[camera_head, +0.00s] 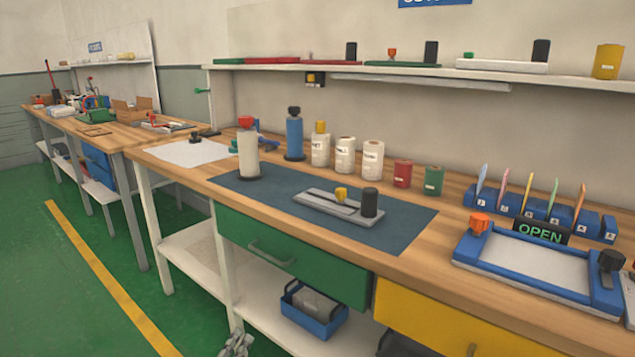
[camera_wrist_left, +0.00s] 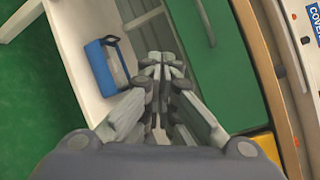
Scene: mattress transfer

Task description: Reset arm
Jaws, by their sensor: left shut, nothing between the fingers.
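My left gripper (camera_head: 237,343) shows at the bottom edge of the head view, low in front of the workbench and below the green drawer. In the left wrist view its fingers (camera_wrist_left: 158,72) are together and hold nothing. They hang in front of the lower shelf and the green drawer front, apart from both as far as I can tell. The rest of the left arm is out of the head view. My right gripper does not show in either view.
The wooden workbench (camera_head: 195,180) carries a dark mat (camera_head: 230,185), several bottles and a blue-framed tray (camera_head: 467,262). The green drawer (camera_head: 330,278) and yellow drawer (camera_head: 440,330) are closed. A blue bin (camera_head: 318,327) sits on the lower shelf. Green floor (camera_head: 60,300) at left is clear.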

